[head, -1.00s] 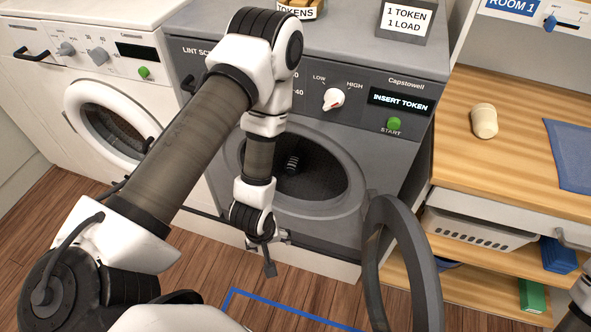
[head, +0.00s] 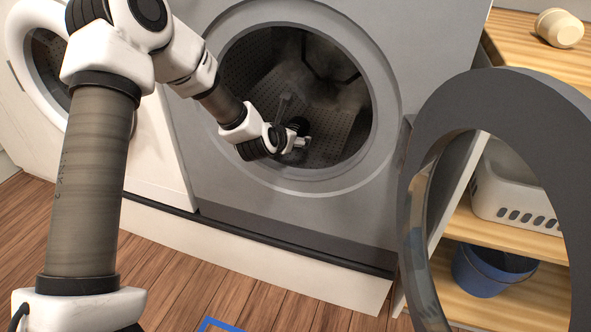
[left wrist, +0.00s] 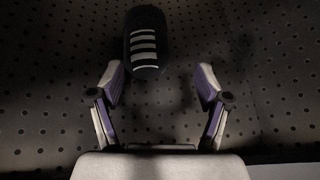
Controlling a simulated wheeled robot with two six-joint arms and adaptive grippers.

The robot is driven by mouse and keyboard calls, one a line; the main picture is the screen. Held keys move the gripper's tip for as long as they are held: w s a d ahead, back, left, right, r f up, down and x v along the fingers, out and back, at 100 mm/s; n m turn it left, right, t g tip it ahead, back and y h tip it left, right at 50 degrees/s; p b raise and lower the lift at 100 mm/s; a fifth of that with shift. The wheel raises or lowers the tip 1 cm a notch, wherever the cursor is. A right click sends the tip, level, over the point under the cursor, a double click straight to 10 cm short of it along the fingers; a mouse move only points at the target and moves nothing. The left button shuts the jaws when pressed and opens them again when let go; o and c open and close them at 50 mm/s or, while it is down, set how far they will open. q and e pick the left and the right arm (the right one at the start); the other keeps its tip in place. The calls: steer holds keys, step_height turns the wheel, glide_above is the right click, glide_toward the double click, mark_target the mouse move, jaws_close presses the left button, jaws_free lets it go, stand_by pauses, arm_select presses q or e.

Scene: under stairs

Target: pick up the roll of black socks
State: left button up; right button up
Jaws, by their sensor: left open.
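The roll of black socks (left wrist: 146,40), dark with several white stripes, lies on the perforated drum floor in the left wrist view. My left gripper (left wrist: 160,82) is open and empty. Its two fingers are spread, and the roll lies ahead of them, a little left of centre, with a gap between. In the head view my left gripper (head: 299,142) is at the round opening of the grey washer (head: 225,192), reaching into the lower drum. I cannot clearly pick out the roll there, beside the dark gripper parts. My right gripper is out of view.
The washer's round door (head: 534,112) stands open on the right. Beyond it are a shelf with a white basket (head: 515,190), a blue bucket (head: 490,272) and a cream cup (head: 559,28) on top. A white machine (head: 150,165) stands at left. The drum's rim surrounds my arm.

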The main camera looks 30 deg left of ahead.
mark_target(296, 127)
arm_select(q)
steer(key=w+a+f+n+t+b, duration=0.1)
steer(key=a+b, duration=0.1)
steer(key=b, duration=0.1)
steer(key=shift+w+f+n, duration=0.15)
steer(key=shift+f+n, duration=0.25)
steer(key=shift+w+a+r+b, duration=0.1)
steer(key=shift+a+r+b, duration=0.05)
steer(key=shift+r+b, duration=0.15)
steer(key=shift+w+a+y, duration=0.1)
steer(key=shift+w+y, duration=0.2)
steer(key=shift+w, duration=0.05)
steer(key=b+x, duration=0.3)
steer(key=x, duration=0.3)
steer(key=shift+w+b, duration=0.25)
steer(key=shift+b, duration=0.05)
steer(key=shift+w+a, duration=0.1)
steer(key=shift+w, duration=0.15)
steer(key=shift+r, duration=0.15)
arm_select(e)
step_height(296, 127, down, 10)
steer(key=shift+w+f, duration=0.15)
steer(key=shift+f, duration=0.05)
arm_select(q)
steer(key=c, duration=0.9)
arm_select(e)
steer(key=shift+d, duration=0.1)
